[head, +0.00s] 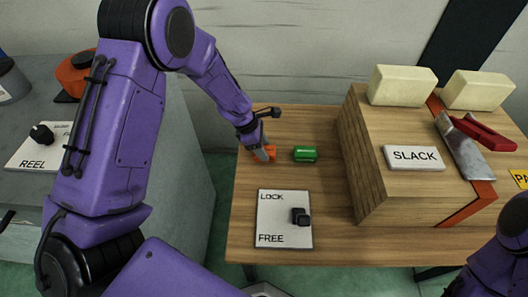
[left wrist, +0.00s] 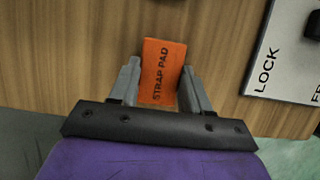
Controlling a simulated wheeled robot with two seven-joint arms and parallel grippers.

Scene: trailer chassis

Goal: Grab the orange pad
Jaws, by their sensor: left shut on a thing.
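The orange pad (left wrist: 164,66), lettered "STRAP PAD", sits between the two fingers of my left gripper (left wrist: 158,80) in the left wrist view. In the head view the orange pad (head: 271,151) shows as a small patch beside the fingers of my left gripper (head: 264,152), at the left part of the wooden table. The left gripper is shut on the pad. Whether the pad touches the table or is just above it, I cannot tell. My right arm shows at the lower right of the head view, but its gripper is out of view.
A green block (head: 305,154) lies just right of the pad. A LOCK/FREE plate (head: 270,231) with a black knob is nearer. A wooden block (head: 390,160) with a SLACK sign (head: 414,158), orange strap and red-handled buckle (head: 470,140) stands right. A grey REEL counter (head: 190,165) is left.

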